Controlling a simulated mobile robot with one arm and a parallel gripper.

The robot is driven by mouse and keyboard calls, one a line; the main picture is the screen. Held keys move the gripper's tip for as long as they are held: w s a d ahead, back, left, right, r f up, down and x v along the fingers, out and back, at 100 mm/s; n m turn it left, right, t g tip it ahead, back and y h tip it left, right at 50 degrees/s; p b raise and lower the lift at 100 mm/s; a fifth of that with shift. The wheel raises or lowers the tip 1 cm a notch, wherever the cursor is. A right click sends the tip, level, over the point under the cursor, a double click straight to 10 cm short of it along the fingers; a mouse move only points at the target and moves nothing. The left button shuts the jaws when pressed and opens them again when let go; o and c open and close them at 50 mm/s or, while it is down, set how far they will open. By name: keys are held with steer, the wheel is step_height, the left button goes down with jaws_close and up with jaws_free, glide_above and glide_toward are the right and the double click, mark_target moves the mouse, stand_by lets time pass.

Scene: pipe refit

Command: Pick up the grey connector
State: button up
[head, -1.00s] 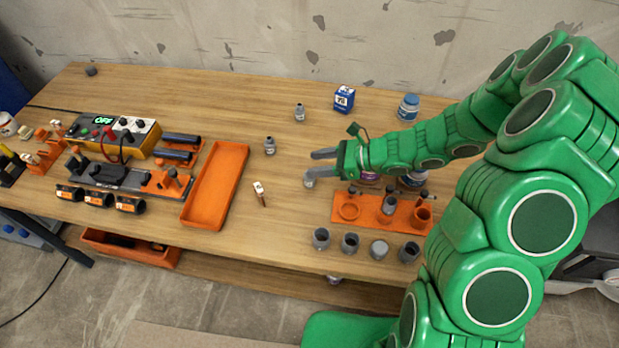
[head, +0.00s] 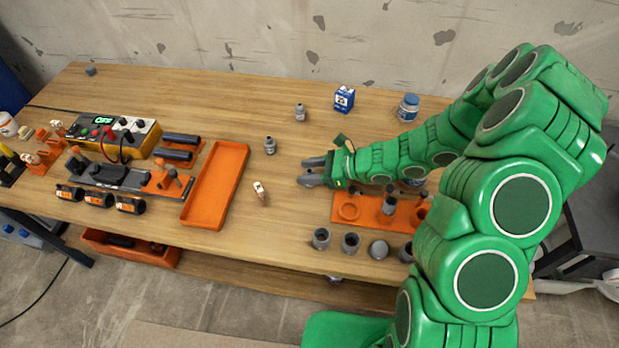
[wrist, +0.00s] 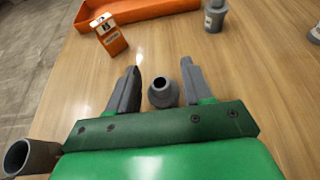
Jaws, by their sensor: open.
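A grey connector (wrist: 163,93), with a round open top and a wider body, stands upright on the table in the wrist view. It is between the two fingers of my gripper (wrist: 160,68), with a visible gap on each side. My gripper is open and not closed on it. In the head view my gripper (head: 311,171) is low over the middle of the table and largely hides this connector. Two similar grey connectors stand farther back, a nearer one (head: 270,146) and a farther one (head: 300,113); the nearer also shows in the wrist view (wrist: 215,16).
A small orange-and-white item (head: 260,191) stands left of my gripper, beside an orange tray (head: 243,160). An orange holder (head: 343,213) and several grey cups, one at the front (head: 321,239), are to the right and nearer. A blue box (head: 344,99) stands behind.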

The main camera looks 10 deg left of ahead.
jaws_close()
stand_by(0.4)
